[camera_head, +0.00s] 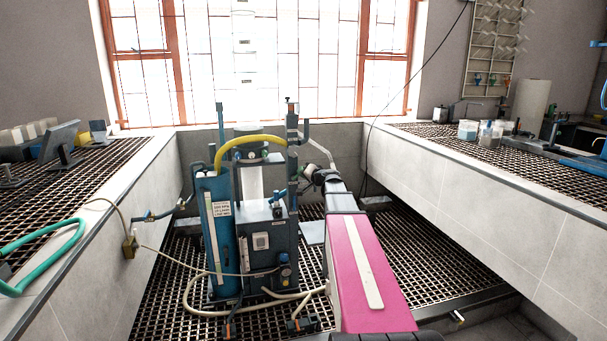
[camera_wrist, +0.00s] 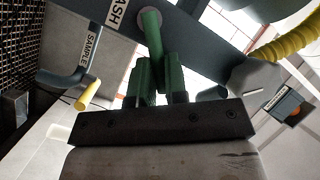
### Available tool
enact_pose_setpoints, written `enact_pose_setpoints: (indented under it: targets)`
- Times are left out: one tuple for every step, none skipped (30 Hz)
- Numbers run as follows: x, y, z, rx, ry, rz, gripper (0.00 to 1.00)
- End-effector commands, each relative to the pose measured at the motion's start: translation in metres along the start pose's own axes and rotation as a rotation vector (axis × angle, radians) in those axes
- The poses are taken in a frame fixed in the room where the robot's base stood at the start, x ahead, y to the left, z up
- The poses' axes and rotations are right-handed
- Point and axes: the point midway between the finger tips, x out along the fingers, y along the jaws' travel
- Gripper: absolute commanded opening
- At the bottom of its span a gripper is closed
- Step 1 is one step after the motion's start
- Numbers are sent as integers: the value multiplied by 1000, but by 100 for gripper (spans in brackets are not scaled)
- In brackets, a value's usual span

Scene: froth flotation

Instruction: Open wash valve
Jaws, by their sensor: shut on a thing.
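The flotation machine (camera_head: 262,225), with a blue column and grey body, stands in the sunken bay in the head view. My gripper (camera_wrist: 160,75) reaches its upper right side. In the wrist view its two green-tipped fingers are closed around the end of a green rod-like handle (camera_wrist: 152,32). The handle comes from a dark panel beside a white label reading "ASH" (camera_wrist: 119,14), its first letter cut off, so this appears to be the wash valve. In the head view my wrist hides most of the grip. The handle's turn angle is hard to tell.
A label "SAMPLE" (camera_wrist: 92,45) marks a neighbouring pipe near a yellow-tipped part (camera_wrist: 88,96). A yellow hose (camera_head: 250,141) arches over the machine. Pale hoses (camera_head: 205,309) lie on the grating. Tiled counters (camera_head: 480,195) flank the bay on both sides.

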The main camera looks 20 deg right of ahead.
Motion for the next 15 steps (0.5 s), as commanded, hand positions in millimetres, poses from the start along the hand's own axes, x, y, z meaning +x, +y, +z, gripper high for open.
enact_pose_setpoints:
  targets:
    - [0,-2,-1,5,3,-3,0]
    - [0,-2,-1,5,3,-3,0]
    - [0,-2,-2,5,4,-3,0]
    - [0,-2,-2,5,4,-3,0]
    - [0,-2,-2,6,4,-4,0]
    - [0,-2,-2,6,4,-4,0]
    - [0,-2,-2,6,4,-4,0]
    - [0,-2,-2,6,4,-4,20]
    - [0,-2,-2,6,4,-3,33]
    - [0,-1,-2,6,4,-3,39]
    - [0,-1,-1,5,3,-3,39]
    - [0,-1,-1,5,3,-3,39]
    - [0,-1,-1,4,3,-2,39]
    - [0,-1,-1,4,3,-2,39]
    - [0,-1,-1,4,3,-2,39]
